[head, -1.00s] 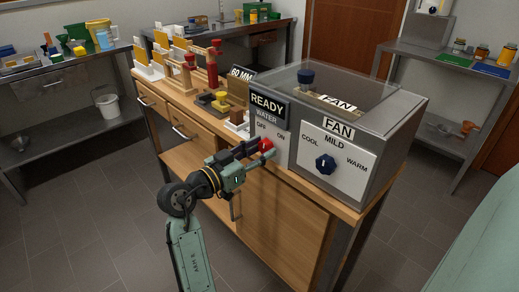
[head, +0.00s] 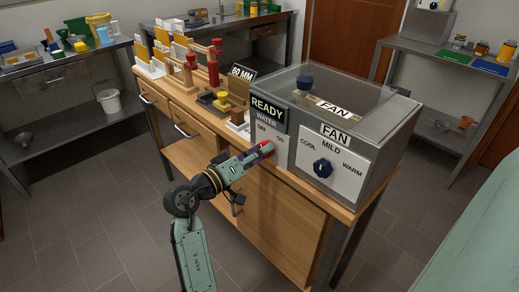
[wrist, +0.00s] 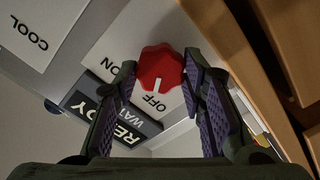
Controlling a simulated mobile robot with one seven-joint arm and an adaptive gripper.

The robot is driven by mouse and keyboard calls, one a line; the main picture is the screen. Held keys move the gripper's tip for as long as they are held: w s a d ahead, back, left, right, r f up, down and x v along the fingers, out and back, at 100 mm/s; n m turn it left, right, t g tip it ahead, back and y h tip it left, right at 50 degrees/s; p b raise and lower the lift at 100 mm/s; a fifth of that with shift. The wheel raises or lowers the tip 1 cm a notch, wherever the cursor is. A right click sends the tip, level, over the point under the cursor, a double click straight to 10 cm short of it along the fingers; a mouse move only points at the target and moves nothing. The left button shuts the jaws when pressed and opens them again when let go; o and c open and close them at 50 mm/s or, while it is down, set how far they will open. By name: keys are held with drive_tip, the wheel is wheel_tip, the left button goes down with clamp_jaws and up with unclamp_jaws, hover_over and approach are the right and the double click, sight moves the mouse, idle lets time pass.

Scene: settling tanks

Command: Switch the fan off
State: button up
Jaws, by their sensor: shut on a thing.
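The grey control box stands on the bench's right end. Its blue fan dial (head: 322,168) sits under a FAN label, with COOL, MILD and WARM around it; its white mark points up, about at MILD. To its left is a red knob (wrist: 160,67) on the WATER panel (head: 270,134), marked OFF and ON. My gripper (head: 266,149) is shut on the red knob, with one finger on each side in the wrist view. The knob's white mark points towards OFF there. The fingers hide much of the knob in the head view.
A READY sign (head: 268,109) is above the WATER panel. A dark blue knob (head: 305,83) and another FAN label (head: 333,108) show at the box's top. Racks and small stands crowd the bench (head: 267,214) to the left. Floor in front is clear.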

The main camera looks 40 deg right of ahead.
idle(0.4)
drive_tip(key=o, duration=1.1)
drive_tip(key=shift+o, duration=0.2)
drive_tip(key=shift+a, duration=0.15)
drive_tip(key=a, duration=1.1)
drive_tip(key=shift+s+a, duration=0.35)
drive_tip(key=shift+s, duration=0.1)
